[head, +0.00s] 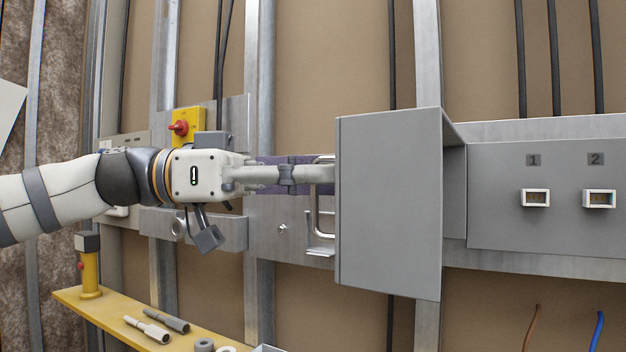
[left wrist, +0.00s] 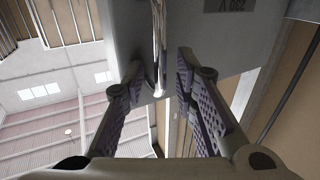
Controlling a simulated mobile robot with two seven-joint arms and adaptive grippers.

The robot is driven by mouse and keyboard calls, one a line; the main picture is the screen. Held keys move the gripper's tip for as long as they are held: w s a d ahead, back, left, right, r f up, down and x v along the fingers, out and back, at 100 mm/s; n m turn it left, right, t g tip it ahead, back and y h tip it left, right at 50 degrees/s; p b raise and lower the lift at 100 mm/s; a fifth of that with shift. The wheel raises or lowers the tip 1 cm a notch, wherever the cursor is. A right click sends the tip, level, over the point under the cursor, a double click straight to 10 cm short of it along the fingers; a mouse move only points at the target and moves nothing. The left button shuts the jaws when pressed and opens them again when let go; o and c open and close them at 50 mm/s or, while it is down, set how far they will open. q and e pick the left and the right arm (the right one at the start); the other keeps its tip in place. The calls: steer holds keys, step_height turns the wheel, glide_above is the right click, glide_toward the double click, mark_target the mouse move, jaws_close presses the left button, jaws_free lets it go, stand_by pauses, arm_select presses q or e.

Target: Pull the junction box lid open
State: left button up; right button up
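The grey junction box (head: 388,200) stands out from the wall rail at centre. A U-shaped metal handle (head: 318,208) is on its left-facing side. I cannot tell whether the lid is ajar, as that side is nearly edge-on. My left gripper (head: 325,174) reaches in from the left at the upper part of the handle. In the left wrist view the handle bar (left wrist: 158,45) runs between its open fingers (left wrist: 169,80), closer to the left finger, with a gap on the right. A labelled grey face (left wrist: 215,30) lies beyond. My right gripper is not in view.
A socket panel (head: 540,215) with outlets marked 1 and 2 is right of the box. A yellow box with a red knob (head: 182,127) is behind my left arm. A yellow shelf (head: 115,318) with tools is at lower left. Brown and blue wires stick up at lower right.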

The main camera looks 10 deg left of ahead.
arm_select(q)
steer(key=shift+w+a+f, duration=0.1)
steer(key=shift+w+f, duration=0.05)
steer(key=shift+f, duration=0.1)
steer(key=s+a, duration=0.1)
steer(key=a, duration=1)
steer(key=shift+s+a, duration=0.2)
steer(key=shift+a, duration=0.2)
